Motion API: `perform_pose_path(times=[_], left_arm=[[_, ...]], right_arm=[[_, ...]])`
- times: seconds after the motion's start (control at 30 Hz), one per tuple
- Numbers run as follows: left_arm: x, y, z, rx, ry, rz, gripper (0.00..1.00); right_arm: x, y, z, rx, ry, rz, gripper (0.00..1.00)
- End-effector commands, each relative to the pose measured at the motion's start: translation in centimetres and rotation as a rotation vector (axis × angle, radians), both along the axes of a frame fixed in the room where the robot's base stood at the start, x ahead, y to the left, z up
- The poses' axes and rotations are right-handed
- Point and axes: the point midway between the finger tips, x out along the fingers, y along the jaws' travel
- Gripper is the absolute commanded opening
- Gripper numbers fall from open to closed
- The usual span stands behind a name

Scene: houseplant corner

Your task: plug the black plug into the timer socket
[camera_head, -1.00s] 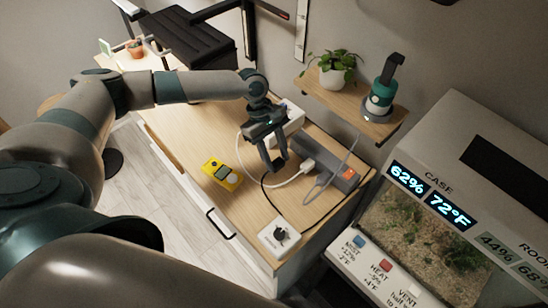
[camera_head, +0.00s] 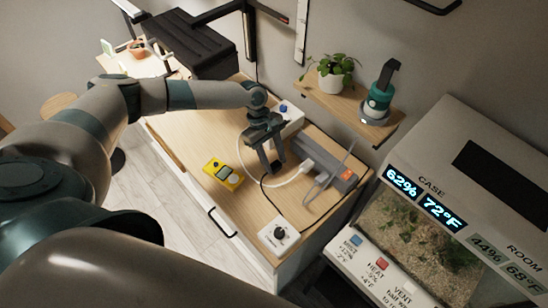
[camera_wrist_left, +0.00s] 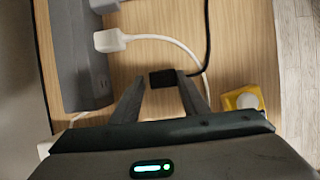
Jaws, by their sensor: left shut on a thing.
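My left gripper (camera_head: 272,168) is over the middle of the wooden table top, pointing down. In the wrist view its fingertips (camera_wrist_left: 163,82) are shut on the black plug (camera_wrist_left: 163,78), a small dark block with a black cord beside it. In the head view the fingers hide most of the plug. A white box with a dark round dial (camera_head: 279,234) sits at the table's near end, and another white box with a blue knob (camera_head: 289,112) sits behind the gripper. I cannot tell for certain which is the timer, and no socket opening is clear. My right gripper is not in view.
A grey power strip (camera_head: 331,165) with an orange switch lies right of the gripper; a white plug (camera_wrist_left: 112,40) and its cable adjoin it. A yellow meter (camera_head: 223,174) lies left. A shelf (camera_head: 345,113) with a potted plant and glass case (camera_head: 456,180) stand right.

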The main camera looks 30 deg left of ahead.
Motion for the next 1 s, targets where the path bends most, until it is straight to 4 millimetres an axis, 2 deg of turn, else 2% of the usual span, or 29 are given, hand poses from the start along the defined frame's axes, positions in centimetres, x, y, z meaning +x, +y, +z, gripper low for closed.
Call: perform_pose_path(times=[0.03,0.1,0.57,0.6,0.67,1.0], left_arm=[[-0.1,0.0,0.0,0.001,0.002,0.001,0.17],[-0.1,0.0,-0.4,0.002,0.001,0.001,0.17],[-0.1,0.0,-0.9,0.0,0.0,0.0,0.17],[-0.1,0.0,-1.0,0.0,0.0,0.0,0.43],[0.0,0.0,-0.9,0.0,0.0,0.0,0.57],[0.0,0.0,-1.0,0.001,0.0,0.0,0.59]], right_arm=[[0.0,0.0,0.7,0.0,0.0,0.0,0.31],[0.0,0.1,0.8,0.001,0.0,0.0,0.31],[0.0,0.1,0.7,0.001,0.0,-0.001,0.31],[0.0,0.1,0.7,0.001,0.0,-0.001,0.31],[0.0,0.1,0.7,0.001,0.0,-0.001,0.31],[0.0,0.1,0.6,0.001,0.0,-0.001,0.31]])
